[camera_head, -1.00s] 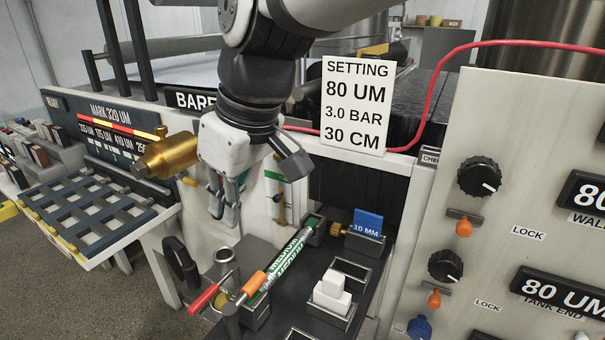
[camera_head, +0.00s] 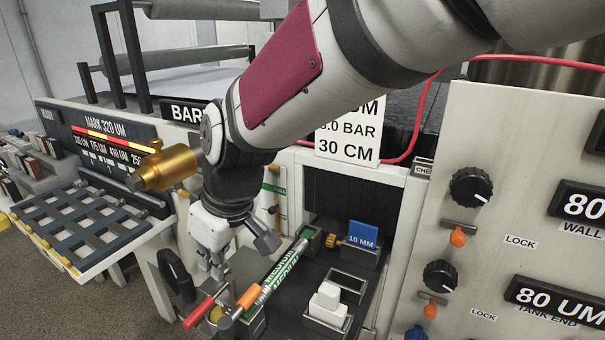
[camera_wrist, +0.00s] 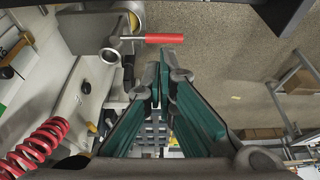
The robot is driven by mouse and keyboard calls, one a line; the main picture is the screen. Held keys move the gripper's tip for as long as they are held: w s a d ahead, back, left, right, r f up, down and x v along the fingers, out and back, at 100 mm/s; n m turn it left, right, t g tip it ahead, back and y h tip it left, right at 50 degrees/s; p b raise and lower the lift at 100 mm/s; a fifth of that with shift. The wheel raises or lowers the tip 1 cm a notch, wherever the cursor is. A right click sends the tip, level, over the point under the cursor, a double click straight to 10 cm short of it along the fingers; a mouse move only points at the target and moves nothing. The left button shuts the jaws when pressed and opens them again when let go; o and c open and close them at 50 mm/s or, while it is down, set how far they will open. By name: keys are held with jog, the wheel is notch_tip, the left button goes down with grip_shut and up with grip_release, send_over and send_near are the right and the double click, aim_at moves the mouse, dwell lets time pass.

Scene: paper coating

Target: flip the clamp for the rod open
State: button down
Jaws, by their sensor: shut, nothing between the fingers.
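A red-handled lever (camera_head: 199,312) sits at the near left end of the dark bench; I take it for the rod's clamp. The same red handle (camera_wrist: 155,39) lies level near the top middle of the wrist view, joined to a grey metal fitting (camera_wrist: 88,32). A green and white labelled rod (camera_head: 283,263) lies slanting across the bench, with an orange piece (camera_head: 249,297) at its near end. My gripper (camera_head: 214,272) points down just behind the red handle. In the wrist view its fingertips (camera_wrist: 163,75) are together and empty, a little below the handle, apparently not touching it.
White blocks (camera_head: 327,299) stand in a holder right of the rod. A blue 10 MM block (camera_head: 363,236) is behind them. A brass cylinder (camera_head: 164,169) juts out left of my arm. The control panel (camera_head: 500,150) stands at the right. Open floor lies front left.

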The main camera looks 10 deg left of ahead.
aim_at(240, 310)
jog(key=shift+s+d+f, duration=0.1)
jog(key=shift+s+d, duration=0.15)
jog(key=shift+d, duration=0.35)
jog(key=shift+s+d+f, duration=0.1)
jog(key=shift+s+d, duration=0.15)
jog(key=shift+d, duration=0.4)
jog(key=shift+s+d+f, duration=0.1)
jog(key=shift+s+d, duration=0.15)
jog(key=shift+d, duration=0.35)
jog(key=shift+w+d+p, duration=0.1)
jog(key=shift+p, duration=0.25)
